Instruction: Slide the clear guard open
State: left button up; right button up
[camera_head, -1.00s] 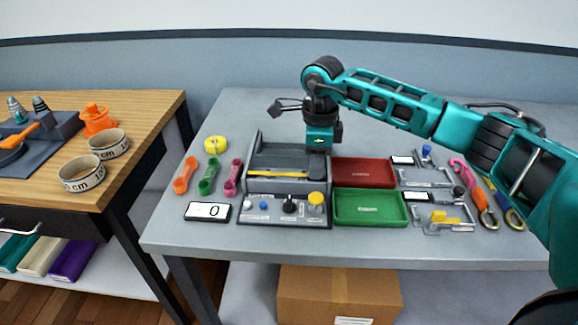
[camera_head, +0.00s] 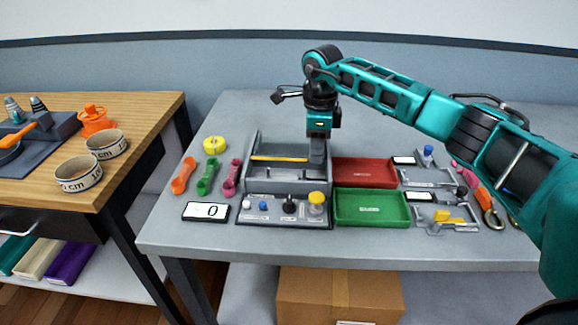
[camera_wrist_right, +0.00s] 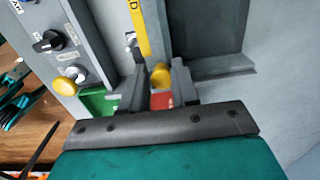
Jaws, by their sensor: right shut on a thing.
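The grey strap machine (camera_head: 252,172) stands on the table, with an open-topped bay. The clear guard itself is hard to make out; a yellow strip (camera_head: 280,158), seemingly its edge, crosses the bay near the back and also shows in the right wrist view (camera_wrist_right: 139,28). My right gripper (camera_head: 317,160) points down at the right end of that strip. In the right wrist view, its fingers (camera_wrist_right: 160,85) are shut on a yellow knob (camera_wrist_right: 160,75) beside the strip. My left gripper is not in view.
The front panel has a black dial (camera_head: 290,205) and a yellow button (camera_head: 316,199). A red tray (camera_head: 365,185) and a green tray (camera_head: 372,222) lie right of the machine. A display (camera_head: 206,211) and coloured straps (camera_head: 207,177) lie left. The table behind is clear.

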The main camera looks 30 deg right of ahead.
jog(key=shift+w+d+f+b, duration=0.3)
jog(key=shift+w+d, duration=0.1)
jog(key=shift+w, duration=0.2)
jog(key=shift+w+d+f+b, duration=0.15)
jog(key=shift+w+d+b, duration=0.15)
jog(key=shift+w, duration=0.3)
jog(key=o, duration=0.6)
jog(key=shift+c, duration=0.2)
jog(key=shift+r, duration=0.15)
notch_tip(320, 180, up, 6)
jog(key=p, duration=0.5)
jog(key=shift+w+d+r+p, duration=0.1)
jog(key=shift+w+d+p, duration=0.05)
jog(key=shift+p, duration=0.2)
jog(key=shift+c, duration=0.3)
